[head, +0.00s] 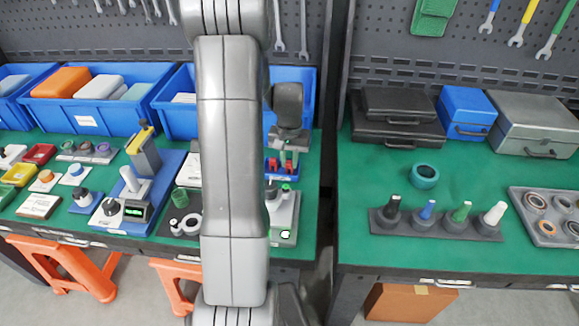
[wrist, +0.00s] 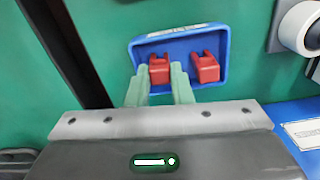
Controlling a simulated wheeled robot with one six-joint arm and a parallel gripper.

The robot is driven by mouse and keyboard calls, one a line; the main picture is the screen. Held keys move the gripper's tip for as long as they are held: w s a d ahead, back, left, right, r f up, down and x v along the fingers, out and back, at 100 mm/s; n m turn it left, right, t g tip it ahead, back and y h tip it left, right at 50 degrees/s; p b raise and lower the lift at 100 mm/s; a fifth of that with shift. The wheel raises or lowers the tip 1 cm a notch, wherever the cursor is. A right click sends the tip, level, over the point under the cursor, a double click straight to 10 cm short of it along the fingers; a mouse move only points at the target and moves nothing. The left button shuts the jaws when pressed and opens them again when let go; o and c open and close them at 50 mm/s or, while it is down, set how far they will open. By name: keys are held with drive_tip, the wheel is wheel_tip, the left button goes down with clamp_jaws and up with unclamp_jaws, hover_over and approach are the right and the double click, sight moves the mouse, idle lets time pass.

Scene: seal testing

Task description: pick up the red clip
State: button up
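Two red clips sit side by side in a small blue tray, seen in the wrist view: a left clip (wrist: 159,71) and a right clip (wrist: 206,69). My gripper (wrist: 160,75) has pale green fingers, one on each side of the left clip, and they hide its edges. The fingers are a clip's width apart. I cannot tell if they press on it. The left clip looks level with the right one, still in the tray. In the head view, the red clips (head: 289,160) show small at the right end of the left bench, partly behind my arm.
The blue tray (wrist: 219,46) has a raised rim close around the fingers. A white cylindrical part (wrist: 302,24) stands at the right. Green bench surface (wrist: 90,30) is clear left of the tray. In the head view, a grey device (head: 285,218) stands just in front of the tray.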

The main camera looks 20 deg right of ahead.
drive_tip(key=shift+c, duration=1.4)
